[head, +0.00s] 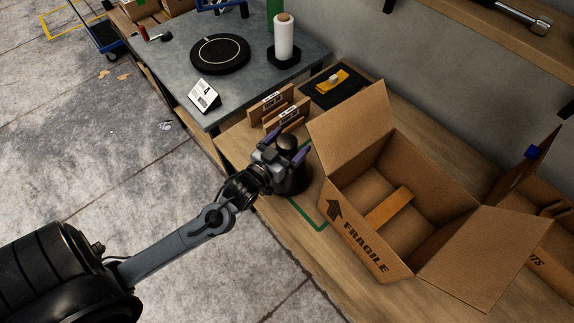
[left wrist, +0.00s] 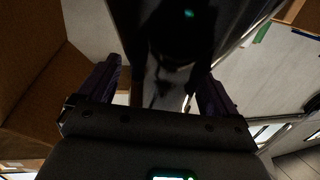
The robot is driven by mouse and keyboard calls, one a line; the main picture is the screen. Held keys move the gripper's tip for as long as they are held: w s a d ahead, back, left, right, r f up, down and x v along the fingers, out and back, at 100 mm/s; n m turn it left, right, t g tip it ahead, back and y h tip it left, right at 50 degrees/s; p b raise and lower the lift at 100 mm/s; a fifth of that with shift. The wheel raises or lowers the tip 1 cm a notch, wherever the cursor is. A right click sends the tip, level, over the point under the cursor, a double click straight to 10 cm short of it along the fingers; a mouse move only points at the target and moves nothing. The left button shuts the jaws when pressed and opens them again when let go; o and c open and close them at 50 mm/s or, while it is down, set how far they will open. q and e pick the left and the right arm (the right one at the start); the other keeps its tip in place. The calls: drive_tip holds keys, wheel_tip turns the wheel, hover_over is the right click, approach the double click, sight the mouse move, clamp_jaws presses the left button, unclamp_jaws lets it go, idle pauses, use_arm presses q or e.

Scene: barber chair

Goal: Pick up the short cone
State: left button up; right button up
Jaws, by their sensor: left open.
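A dark, rounded-top object that looks like the short cone (head: 293,181) stands on the wooden bench, left of the open cardboard box. My left gripper (head: 284,150) is at its upper part, with a purple finger on either side, and hides some of it. In the left wrist view the gripper (left wrist: 161,68) is open, and the dark cone (left wrist: 178,28) fills the space ahead of and between the fingers. The picture is too dark there to tell whether the fingers touch it. My right gripper is not in view.
The open cardboard box (head: 352,233) marked FRAGILE stands close to the right of the gripper. Small cardboard pieces (head: 284,112) stand just behind. A grey table (head: 165,80) holds a round black disc (head: 220,53), a white sign (head: 204,95) and a wrap roll (head: 284,37).

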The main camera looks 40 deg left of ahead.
use_arm(q)
drive_tip(key=shift+w+a, duration=0.1)
drive_tip(key=shift+w, duration=0.45)
drive_tip(key=shift+c, duration=0.2)
clamp_jaws()
